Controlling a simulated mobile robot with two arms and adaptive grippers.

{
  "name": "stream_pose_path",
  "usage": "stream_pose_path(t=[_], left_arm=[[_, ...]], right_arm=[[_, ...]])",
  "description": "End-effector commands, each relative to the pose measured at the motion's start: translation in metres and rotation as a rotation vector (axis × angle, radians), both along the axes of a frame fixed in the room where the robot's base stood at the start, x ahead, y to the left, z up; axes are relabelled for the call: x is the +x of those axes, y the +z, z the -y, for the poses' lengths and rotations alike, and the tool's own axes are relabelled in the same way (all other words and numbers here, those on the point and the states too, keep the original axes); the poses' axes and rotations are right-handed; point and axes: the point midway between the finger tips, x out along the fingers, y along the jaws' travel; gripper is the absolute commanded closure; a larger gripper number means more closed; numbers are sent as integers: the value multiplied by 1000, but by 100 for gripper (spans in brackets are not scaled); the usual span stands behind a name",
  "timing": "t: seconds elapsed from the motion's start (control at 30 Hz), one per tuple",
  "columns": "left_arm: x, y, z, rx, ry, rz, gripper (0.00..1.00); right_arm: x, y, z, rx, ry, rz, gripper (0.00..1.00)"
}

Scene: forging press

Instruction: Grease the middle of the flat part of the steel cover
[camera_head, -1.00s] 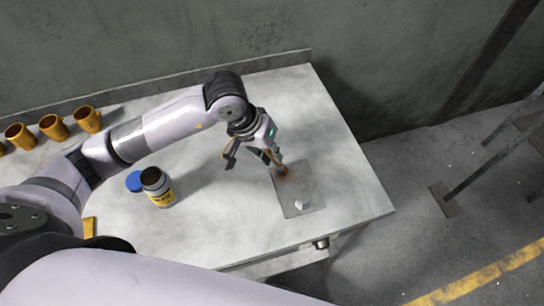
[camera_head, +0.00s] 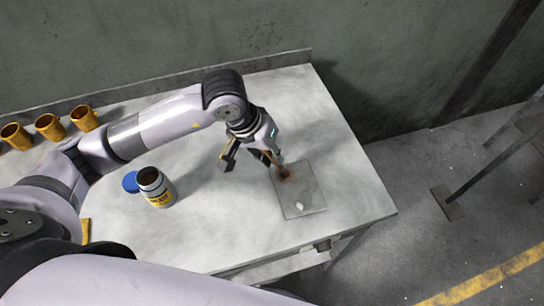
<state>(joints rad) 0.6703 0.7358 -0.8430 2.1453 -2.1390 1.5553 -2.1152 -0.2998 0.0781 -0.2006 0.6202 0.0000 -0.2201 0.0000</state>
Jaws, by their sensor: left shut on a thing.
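The steel cover (camera_head: 313,196) is a flat grey plate lying on the right part of the table, with a small pale knob near its front edge. A brown smear (camera_head: 288,177) shows near its back left part. My left gripper (camera_head: 253,161) is above and just left of the cover, shut on a thin brown brush (camera_head: 271,158). The brush slants down to the smear; I cannot tell whether its tip touches the plate. My right gripper is not in view.
A blue lid (camera_head: 130,182) lies beside the jar. Several orange mugs (camera_head: 84,118) stand along the table's back left. The grey table (camera_head: 215,235) is clear between jar and cover. A wall stands behind, and my own arm covers the lower left.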

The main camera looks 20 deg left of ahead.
Motion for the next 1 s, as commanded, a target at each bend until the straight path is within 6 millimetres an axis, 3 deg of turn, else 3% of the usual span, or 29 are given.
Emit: stream_pose_path(t=[0.43,0.8,1.0], left_arm=[[2,1,-2,2,0,0,100],[3,27,-2,2,0,2,100],[2,30,-2,1,0,0,100]], right_arm=[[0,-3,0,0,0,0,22],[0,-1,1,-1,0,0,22],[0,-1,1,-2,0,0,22]])
